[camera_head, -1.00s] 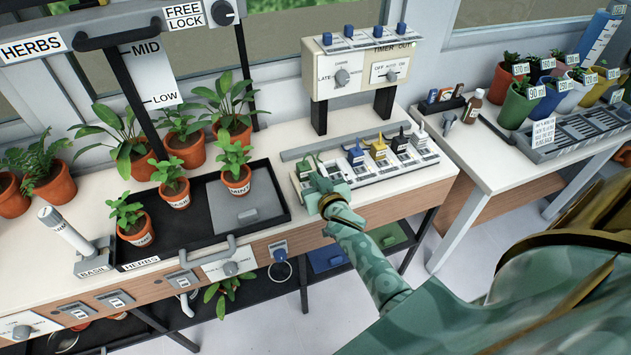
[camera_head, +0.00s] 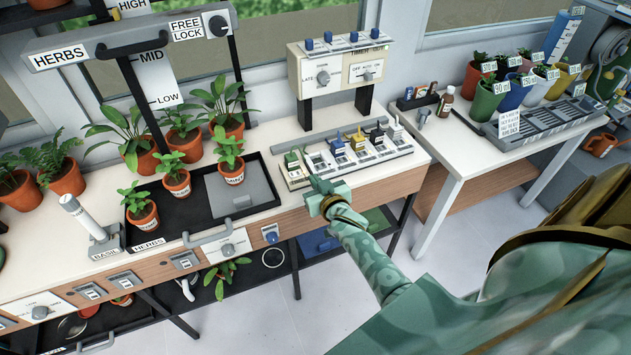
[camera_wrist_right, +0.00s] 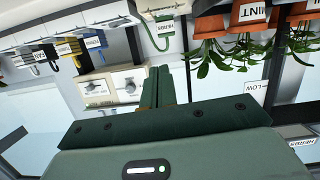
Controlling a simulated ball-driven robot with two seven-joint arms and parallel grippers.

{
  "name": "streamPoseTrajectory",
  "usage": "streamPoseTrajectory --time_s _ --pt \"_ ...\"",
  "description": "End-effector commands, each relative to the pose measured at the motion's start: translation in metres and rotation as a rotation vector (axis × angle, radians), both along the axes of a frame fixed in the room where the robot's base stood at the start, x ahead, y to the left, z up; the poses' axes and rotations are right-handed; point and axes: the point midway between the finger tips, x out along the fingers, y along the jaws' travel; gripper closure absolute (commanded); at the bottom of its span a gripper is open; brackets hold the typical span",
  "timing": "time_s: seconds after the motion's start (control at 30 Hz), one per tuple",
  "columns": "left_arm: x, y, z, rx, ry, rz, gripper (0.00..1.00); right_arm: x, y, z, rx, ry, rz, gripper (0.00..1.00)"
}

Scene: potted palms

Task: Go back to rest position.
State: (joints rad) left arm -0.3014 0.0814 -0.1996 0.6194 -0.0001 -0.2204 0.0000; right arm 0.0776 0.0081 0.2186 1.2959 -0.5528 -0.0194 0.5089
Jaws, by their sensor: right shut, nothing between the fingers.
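My right gripper (camera_head: 318,186) reaches in from the lower right, just in front of the row of coloured clip switches on the bench. It is shut and empty. In the right wrist view its two fingers (camera_wrist_right: 158,86) are pressed together, with nothing between them. The strip of clips (camera_head: 350,157) lies beyond it, with a green clip (camera_head: 292,162) nearest on the left; the gripper looks apart from it. The green clip seems to show in the right wrist view (camera_wrist_right: 158,30) too. My left gripper is not in view.
A black tray (camera_head: 268,195) with potted herbs sits left of the gripper. A timer box (camera_head: 338,72) stands behind the clips on two posts. A second white table (camera_head: 455,150) with coloured pots is at right. Grey floor (camera_head: 290,315) is open in front.

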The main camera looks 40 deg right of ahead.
Motion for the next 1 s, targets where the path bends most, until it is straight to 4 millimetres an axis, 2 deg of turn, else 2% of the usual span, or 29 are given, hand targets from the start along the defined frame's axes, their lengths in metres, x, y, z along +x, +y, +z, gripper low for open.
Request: streamPoseTrajectory --time_s 0.13,0.43,0.47,0.57,0.67,0.7,0.77,0.8,0.87,0.9,0.97,1.0 --pt "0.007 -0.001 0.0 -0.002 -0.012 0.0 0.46 0.0 0.0 0.0 -0.001 0.0 0.0 1.0" --pt "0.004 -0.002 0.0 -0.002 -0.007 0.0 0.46 0.0 0.0 -0.001 -0.029 0.01 0.005 1.0" --pt "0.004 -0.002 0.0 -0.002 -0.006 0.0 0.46 -0.001 -0.001 -0.003 -0.048 0.024 0.007 1.0" --pt "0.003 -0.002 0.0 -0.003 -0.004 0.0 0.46 -0.015 0.012 -0.046 -0.073 0.145 0.039 1.0" --pt "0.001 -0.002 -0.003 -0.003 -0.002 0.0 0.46 -0.052 0.034 -0.113 -0.081 0.314 0.101 1.0" --pt "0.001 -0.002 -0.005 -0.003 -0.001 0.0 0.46 -0.073 0.044 -0.142 -0.082 0.388 0.129 1.0" --pt "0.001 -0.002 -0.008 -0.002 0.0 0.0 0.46 -0.11 0.057 -0.183 -0.084 0.5 0.172 1.0" --pt "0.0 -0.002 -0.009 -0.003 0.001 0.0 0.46 -0.137 0.064 -0.208 -0.084 0.572 0.199 1.0" --pt "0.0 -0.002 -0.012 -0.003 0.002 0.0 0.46 -0.18 0.075 -0.243 -0.082 0.678 0.239 1.0" --pt "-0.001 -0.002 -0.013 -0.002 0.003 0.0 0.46 -0.21 0.081 -0.263 -0.08 0.746 0.264 1.0" --pt "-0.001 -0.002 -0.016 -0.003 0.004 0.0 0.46 -0.259 0.088 -0.29 -0.076 0.849 0.301 1.0" --pt "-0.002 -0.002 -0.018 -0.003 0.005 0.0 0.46 -0.292 0.092 -0.306 -0.073 0.914 0.322 1.0"
